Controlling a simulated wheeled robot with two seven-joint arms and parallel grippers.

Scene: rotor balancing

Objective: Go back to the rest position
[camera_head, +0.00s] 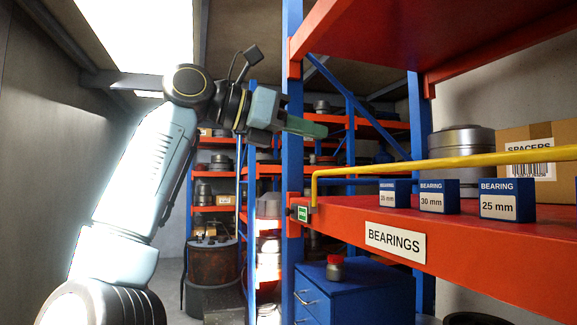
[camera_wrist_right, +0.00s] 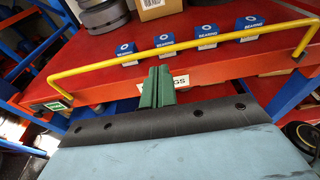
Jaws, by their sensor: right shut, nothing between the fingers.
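My right gripper (camera_head: 322,130) is raised in the middle of the head view, with its green fingers pointing right. It is shut and empty. In the right wrist view its green fingers (camera_wrist_right: 157,86) are pressed together, in front of the red shelf edge and partly covering the label there. No object is between them. My left gripper is in neither view.
A red shelf (camera_head: 450,236) with a yellow rail (camera_head: 450,162) stands on the right. Blue bearing boxes (camera_head: 507,200) sit on it, with a spacers carton (camera_head: 535,165) behind. A blue rack post (camera_head: 292,200) stands near my gripper. A blue cabinet (camera_head: 350,292) is below.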

